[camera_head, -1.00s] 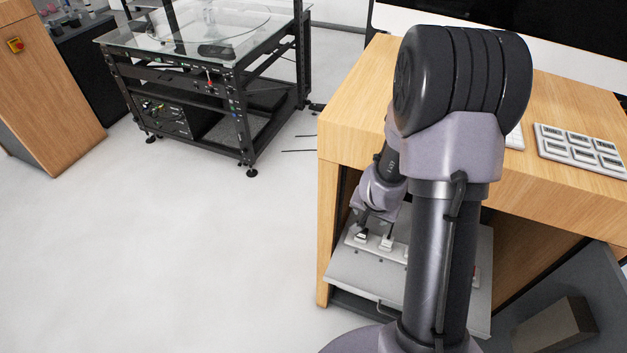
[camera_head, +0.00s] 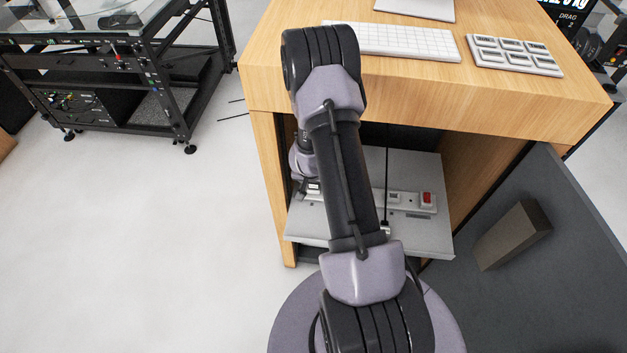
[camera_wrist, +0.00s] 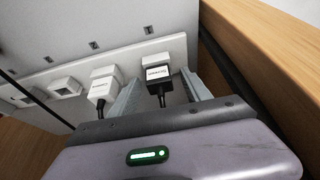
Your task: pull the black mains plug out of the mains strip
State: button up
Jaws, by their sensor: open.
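The black mains plug (camera_wrist: 158,86), with a white label on top and a black cable, sits in the mains strip (camera_wrist: 44,84) in the wrist view. My gripper (camera_wrist: 161,80) is open, with one finger on each side of the black plug. Whether the fingers touch it I cannot tell. A white plug (camera_wrist: 103,84) with its own cable stands just left of the left finger. In the head view the strip (camera_head: 410,201) runs across the grey shelf under the desk, and my arm hides the black plug and the fingertips.
A red switch (camera_head: 427,198) is at the strip's right end. The wooden desk (camera_head: 430,95) overhangs the shelf (camera_head: 437,170), and its side panel (camera_wrist: 250,60) is close to the right finger. A keyboard (camera_head: 392,40) lies on top. Open floor (camera_head: 130,230) is at left.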

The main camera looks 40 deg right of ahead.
jog(key=shift+c, duration=0.5)
grip_shut()
jog(key=shift+r+p, duration=2.1)
jog(key=shift+r, duration=0.15)
